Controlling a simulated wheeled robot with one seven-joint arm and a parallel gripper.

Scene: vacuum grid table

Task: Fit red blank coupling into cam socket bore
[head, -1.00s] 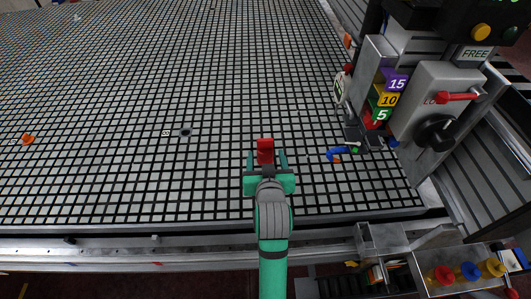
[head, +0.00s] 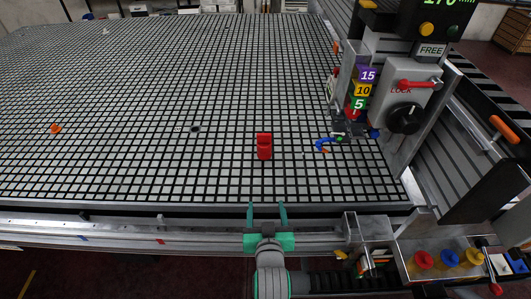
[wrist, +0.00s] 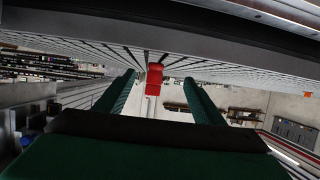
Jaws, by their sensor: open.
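A red upright blocky piece (head: 264,147), stepped at the top, stands on the gridded table. In the wrist view the red piece (wrist: 154,78) shows beyond my fingertips, apart from them. A red flanged piece (head: 424,260) sits in the metal holder at lower right. I cannot tell which of the two is the red blank coupling. My gripper (head: 267,206) is open and empty at the table's front edge, short of the upright red piece. A dark round hole (head: 195,129) shows on the table to the left; I cannot tell whether it is the cam socket bore.
A grey lock unit (head: 404,95) with a red lever and black knob stands at right. An orange piece (head: 56,128) lies far left. The grid between is mostly clear.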

